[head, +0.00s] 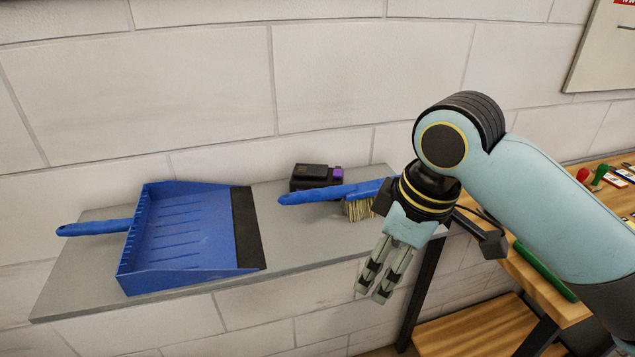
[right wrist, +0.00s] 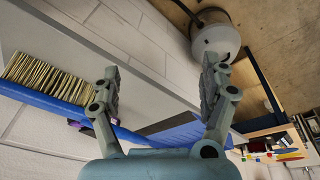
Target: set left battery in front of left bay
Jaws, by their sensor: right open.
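A black block with a purple part (head: 316,177), which looks like a battery, sits at the back of the grey wall shelf, partly hidden behind a blue brush. I cannot tell whether it is the left battery. In the right wrist view only a small purple bit shows beside the brush. My right gripper (head: 374,284) points down in front of the shelf's right part, apart from the block. In the right wrist view its fingers (right wrist: 160,70) are spread with nothing between them. No bay can be made out. My left gripper is not in view.
The blue brush (head: 325,193) lies across the shelf (head: 90,285) in front of the block. A blue dustpan (head: 190,240) fills the shelf's left part. A wooden bench (head: 540,290) with small tools stands at the right. A pale cylinder (right wrist: 215,40) shows in the right wrist view.

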